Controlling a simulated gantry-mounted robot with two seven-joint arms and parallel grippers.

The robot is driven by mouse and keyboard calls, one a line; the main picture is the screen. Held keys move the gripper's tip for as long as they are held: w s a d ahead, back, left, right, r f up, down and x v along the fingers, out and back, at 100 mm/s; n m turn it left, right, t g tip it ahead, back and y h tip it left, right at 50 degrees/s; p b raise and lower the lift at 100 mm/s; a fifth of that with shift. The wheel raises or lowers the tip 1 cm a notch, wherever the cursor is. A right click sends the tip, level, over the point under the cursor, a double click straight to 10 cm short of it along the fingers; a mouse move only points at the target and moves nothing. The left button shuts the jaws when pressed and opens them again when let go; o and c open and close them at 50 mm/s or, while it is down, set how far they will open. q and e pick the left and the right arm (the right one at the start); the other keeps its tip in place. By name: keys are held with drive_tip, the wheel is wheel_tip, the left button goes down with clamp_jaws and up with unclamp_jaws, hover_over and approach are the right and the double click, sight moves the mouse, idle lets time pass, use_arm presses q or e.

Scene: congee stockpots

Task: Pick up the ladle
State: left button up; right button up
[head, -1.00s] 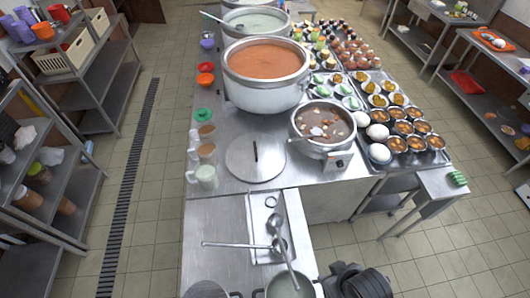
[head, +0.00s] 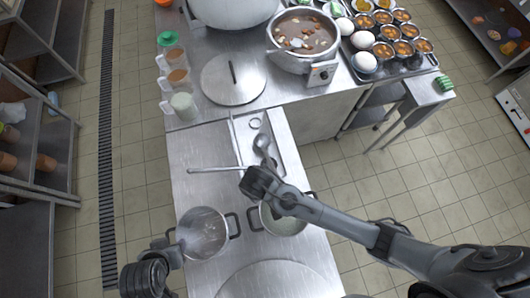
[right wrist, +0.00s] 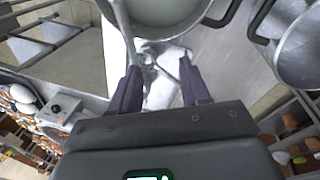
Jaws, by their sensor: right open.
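A steel ladle lies on the shallow metal tray (head: 287,150); its bowl (head: 262,142) shows just beyond my right gripper (head: 256,180), which covers part of its handle. A second long handle (head: 212,169) lies sideways across the counter to the left, its right end behind the gripper. In the right wrist view my right gripper (right wrist: 160,80) is open and empty, its two fingers apart above the tray. A grey handle (right wrist: 121,25) runs down at the left finger's side. My left gripper is low at the left in the head view, its fingers unclear.
A pot of pale liquid (head: 284,219) stands beside the right gripper, partly hidden by my arm. An empty steel pot (head: 203,234) stands left of it. A round lid (head: 232,80), cups (head: 183,106) and a soup pot (head: 304,34) are farther back.

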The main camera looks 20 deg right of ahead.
sight(279, 177)
drive_tip(key=shift+w+d+f+h+b, duration=0.1)
drive_tip(key=shift+w+d+f+h, duration=0.6)
drive_tip(key=shift+d+f, duration=0.95)
drive_tip(key=shift+w+d+f+h+b, duration=0.15)
drive_tip(key=shift+w+d+f+h, duration=0.5)
drive_tip(key=shift+f, duration=1.85)
drive_tip(key=shift+w+d+f+h+b, duration=0.1)
drive_tip(key=shift+w+d+f+h, duration=0.55)
drive_tip(key=shift+d+f, duration=1.05)
use_arm(q)
drive_tip(key=shift+f, duration=0.75)
use_arm(e)
drive_tip(key=shift+w+a+f+y, duration=0.1)
drive_tip(key=shift+w+f+y, duration=0.05)
drive_tip(key=shift+f, duration=0.35)
drive_tip(key=shift+w+f+y, duration=0.15)
drive_tip(key=shift+f, duration=0.3)
clamp_jaws()
use_arm(q)
drive_tip(key=shift+d, duration=0.1)
